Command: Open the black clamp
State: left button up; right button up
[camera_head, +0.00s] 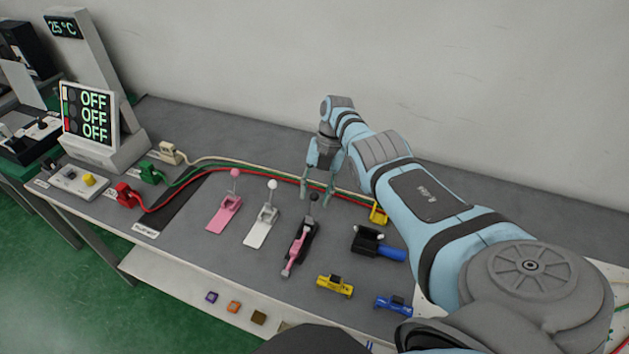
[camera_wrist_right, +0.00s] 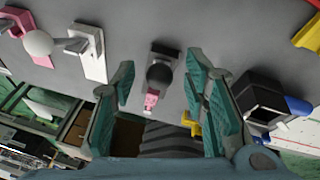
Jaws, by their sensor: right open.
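The black clamp (camera_head: 308,236) lies on the grey table, with a pink part along it. Its lever stands up and ends in a black ball knob (camera_head: 314,197). My right gripper (camera_head: 317,193) is open above the table at the clamp's far end, fingers pointing down. In the wrist view the black knob (camera_wrist_right: 160,75) shows between the spread fingers (camera_wrist_right: 160,85), and I see no finger touching it. The exact gap in depth is hard to tell. My left gripper is not in view.
A white clamp (camera_head: 262,226) and a pink clamp (camera_head: 224,214) stand to the left. A black and blue fixture (camera_head: 378,243) and a yellow one (camera_head: 379,212) are to the right. Yellow (camera_head: 335,286) and blue (camera_head: 393,304) pieces lie nearer the front edge. Cables run behind.

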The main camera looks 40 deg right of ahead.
jog(key=v, duration=1)
jog(key=shift+r, duration=0.3)
